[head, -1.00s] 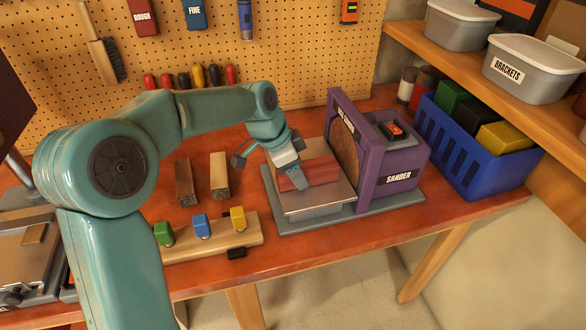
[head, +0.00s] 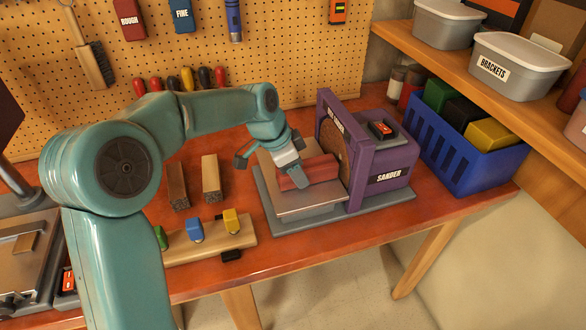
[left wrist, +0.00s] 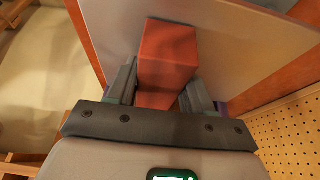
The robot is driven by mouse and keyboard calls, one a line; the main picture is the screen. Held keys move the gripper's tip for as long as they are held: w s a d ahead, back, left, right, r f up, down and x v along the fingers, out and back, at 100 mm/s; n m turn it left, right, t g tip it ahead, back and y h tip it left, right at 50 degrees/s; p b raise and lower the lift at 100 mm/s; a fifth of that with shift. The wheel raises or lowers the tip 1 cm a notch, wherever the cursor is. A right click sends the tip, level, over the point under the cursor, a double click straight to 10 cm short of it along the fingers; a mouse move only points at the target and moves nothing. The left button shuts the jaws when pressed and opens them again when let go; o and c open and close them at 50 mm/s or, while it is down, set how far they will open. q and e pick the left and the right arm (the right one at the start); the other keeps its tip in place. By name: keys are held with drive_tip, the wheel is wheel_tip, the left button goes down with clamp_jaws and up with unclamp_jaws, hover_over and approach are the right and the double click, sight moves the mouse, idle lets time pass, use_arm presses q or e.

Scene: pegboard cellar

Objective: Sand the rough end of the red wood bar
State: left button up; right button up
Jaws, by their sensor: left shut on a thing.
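The red wood bar (head: 312,172) lies over the sander's grey table, its right end close to the brown sanding disc (head: 333,150). I cannot tell whether it touches the disc. The purple sander (head: 385,172) stands on a grey base on the bench. My left gripper (head: 295,175) is shut on the red bar, one finger showing on its near side. In the left wrist view the red bar (left wrist: 167,55) sits between both fingers and points away over the grey table (left wrist: 235,45). My right gripper is not in view.
Two wood bars, brown (head: 177,186) and tan (head: 211,178), lie left of the sander. A wooden block with coloured clips (head: 245,240) is near the front edge. A blue crate (head: 480,165) stands at the right, below a shelf with grey boxes (head: 515,68).

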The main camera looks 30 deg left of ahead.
use_arm(q)
drive_tip(key=shift+w+d, duration=0.35)
drive_tip(key=shift+w, duration=0.05)
drive_tip(key=shift+s+d, duration=0.1)
drive_tip(key=shift+s+d, duration=0.25)
drive_tip(key=shift+d, duration=0.15)
idle(0.7)
drive_tip(key=shift+w+a+r, duration=0.1)
drive_tip(key=shift+w+a, duration=0.3)
drive_tip(key=shift+a, duration=0.1)
idle(0.6)
drive_tip(key=shift+s+a+b, duration=0.9)
drive_tip(key=shift+s+a, duration=0.4)
drive_tip(key=shift+s, duration=0.2)
wheel_tip(320, 180, up, 9)
drive_tip(key=p, duration=0.7)
